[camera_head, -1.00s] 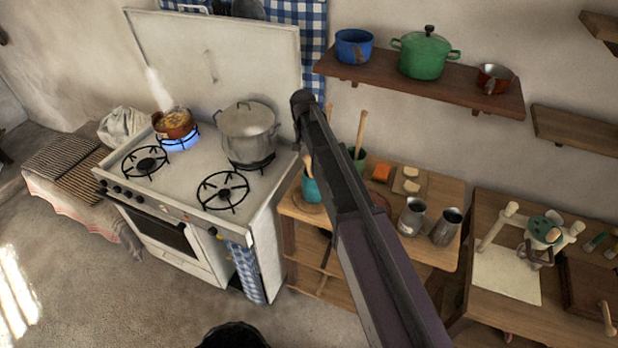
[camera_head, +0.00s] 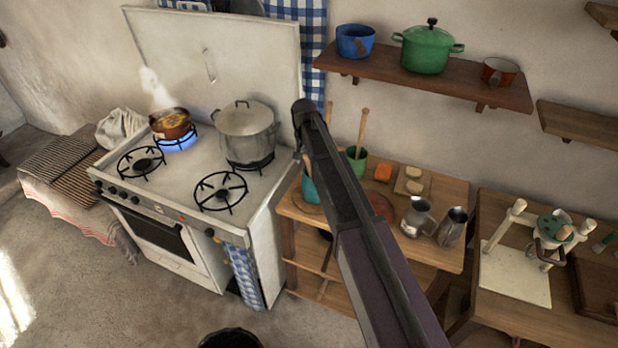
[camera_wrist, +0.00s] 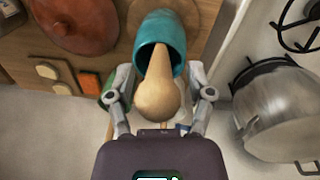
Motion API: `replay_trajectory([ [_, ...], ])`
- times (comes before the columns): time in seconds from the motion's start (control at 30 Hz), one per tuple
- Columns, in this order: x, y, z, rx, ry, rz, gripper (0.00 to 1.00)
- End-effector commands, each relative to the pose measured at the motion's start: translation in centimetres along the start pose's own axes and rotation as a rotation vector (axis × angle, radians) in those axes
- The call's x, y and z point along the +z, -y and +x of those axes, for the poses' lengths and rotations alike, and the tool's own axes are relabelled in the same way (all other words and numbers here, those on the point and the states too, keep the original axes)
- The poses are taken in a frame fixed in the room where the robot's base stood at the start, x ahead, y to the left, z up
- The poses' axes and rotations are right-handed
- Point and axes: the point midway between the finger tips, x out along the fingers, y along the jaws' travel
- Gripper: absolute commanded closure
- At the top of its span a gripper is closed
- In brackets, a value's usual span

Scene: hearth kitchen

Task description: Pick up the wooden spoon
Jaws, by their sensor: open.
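The wooden spoon (camera_wrist: 158,96) stands in a teal cup (camera_wrist: 180,32) in the wrist view, its rounded pale end toward the camera. My gripper (camera_wrist: 159,88) is open, with one finger on each side of the spoon. I cannot tell whether either finger touches it. In the head view, part of the teal cup (camera_head: 310,187) shows left of my arm, on a wooden side table (camera_head: 335,222). My arm hides the gripper there.
A green cup (camera_head: 356,160) with a wooden handle stands close beside the teal cup. Right of it are an orange block (camera_head: 383,173) and metal jugs (camera_head: 418,217). The stove (camera_head: 205,200) with a large pot (camera_head: 245,133) and lit burner is at left.

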Motion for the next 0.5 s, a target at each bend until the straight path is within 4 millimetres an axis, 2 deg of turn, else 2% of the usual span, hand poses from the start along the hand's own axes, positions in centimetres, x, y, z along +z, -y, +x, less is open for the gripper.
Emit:
replay_trajectory([
  [0.4,0.01,0.02,-0.03,0.000,0.000,0.000,0.32],
  [0.43,0.02,0.02,-0.03,0.000,0.000,0.000,0.35],
  [0.5,0.02,0.02,-0.03,0.000,0.000,0.000,0.56],
])
